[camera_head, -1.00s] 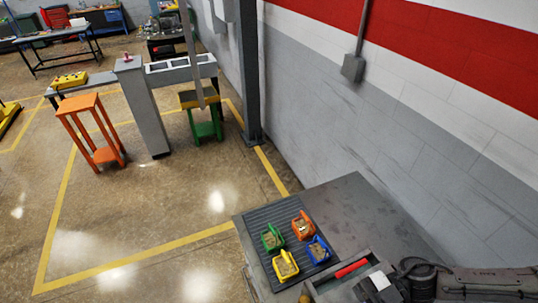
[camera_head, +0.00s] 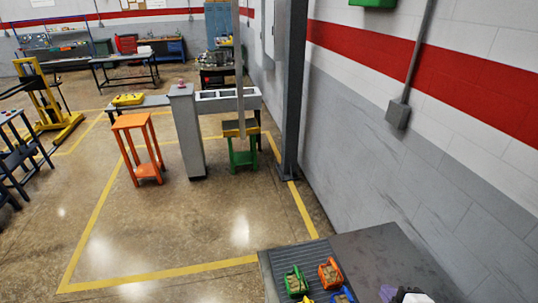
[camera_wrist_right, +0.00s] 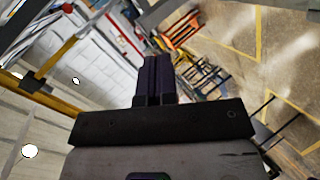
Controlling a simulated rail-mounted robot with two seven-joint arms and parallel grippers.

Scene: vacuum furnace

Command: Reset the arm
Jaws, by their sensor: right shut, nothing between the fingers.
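My right gripper (camera_wrist_right: 156,78) shows in the right wrist view with its two dark fingers together and nothing between them. In the head view only a small part of my right arm and gripper (camera_head: 408,296) shows at the bottom edge, over the right side of the grey table (camera_head: 375,257). The rest of it is cut off by the frame. My left gripper is not in view.
Green (camera_head: 295,281), orange (camera_head: 331,272), blue and yellow bins sit on the table's ribbed mat, the last two partly cut off. An orange stand (camera_head: 138,148), grey pillar (camera_head: 187,132) and green stool (camera_head: 242,152) stand beyond. The floor between is clear.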

